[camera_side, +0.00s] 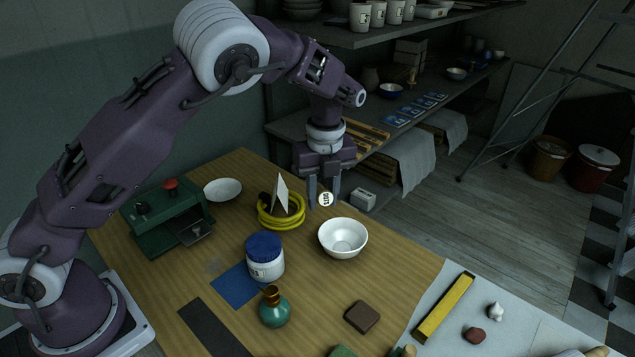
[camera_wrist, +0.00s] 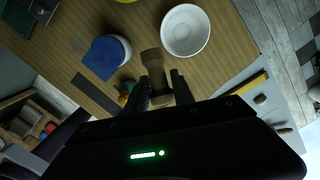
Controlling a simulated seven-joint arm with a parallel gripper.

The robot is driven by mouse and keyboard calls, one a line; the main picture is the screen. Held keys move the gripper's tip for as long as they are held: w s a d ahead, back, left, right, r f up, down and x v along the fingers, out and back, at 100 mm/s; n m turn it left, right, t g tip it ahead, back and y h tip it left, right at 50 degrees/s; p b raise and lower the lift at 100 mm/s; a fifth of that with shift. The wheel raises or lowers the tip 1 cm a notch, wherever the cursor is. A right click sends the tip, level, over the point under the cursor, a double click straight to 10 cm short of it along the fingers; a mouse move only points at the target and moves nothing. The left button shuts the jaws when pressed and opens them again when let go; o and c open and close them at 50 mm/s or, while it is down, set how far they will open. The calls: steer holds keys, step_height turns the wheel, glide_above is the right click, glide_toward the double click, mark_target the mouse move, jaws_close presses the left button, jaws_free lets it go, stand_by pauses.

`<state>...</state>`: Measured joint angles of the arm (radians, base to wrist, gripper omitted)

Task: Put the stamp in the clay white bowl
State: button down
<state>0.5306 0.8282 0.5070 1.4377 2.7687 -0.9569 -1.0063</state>
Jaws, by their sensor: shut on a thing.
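My gripper (camera_side: 322,190) is shut on the stamp and holds it above the wooden table. In the side view the stamp's round pale face with dark marks (camera_side: 326,199) shows between the fingers. In the wrist view the stamp (camera_wrist: 153,63) is a brown, knobbed piece between the two dark fingers. The white bowl (camera_side: 343,239) stands on the table just below and to the right of the stamp in the side view. It looks empty. In the wrist view the bowl (camera_wrist: 185,31) is to the right of the stamp.
A coiled yellow hose (camera_side: 281,222) with a white card lies left of the gripper. A blue-lidded jar (camera_side: 265,258), a green bottle (camera_side: 274,309) and a brown block (camera_side: 362,316) stand nearer the front. A white plate (camera_side: 222,190) and green machine (camera_side: 166,222) are at left.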

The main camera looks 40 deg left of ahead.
steer(key=w+a+f+m+t, duration=0.15)
steer(key=w+f+m, duration=0.25)
steer(key=m, duration=0.5)
steer(key=m+t+h, duration=0.1)
steer(key=m+h, duration=0.3)
steer(key=m, duration=0.8)
glide_above(346, 249)
steer(key=s+a, duration=0.1)
steer(key=a, duration=0.1)
step_height(346, 249, down, 5)
steer(key=f, duration=1)
steer(key=shift+s+d+f, duration=0.15)
steer(key=shift+s+f, duration=0.05)
steer(key=c, duration=1)
jaws_free()
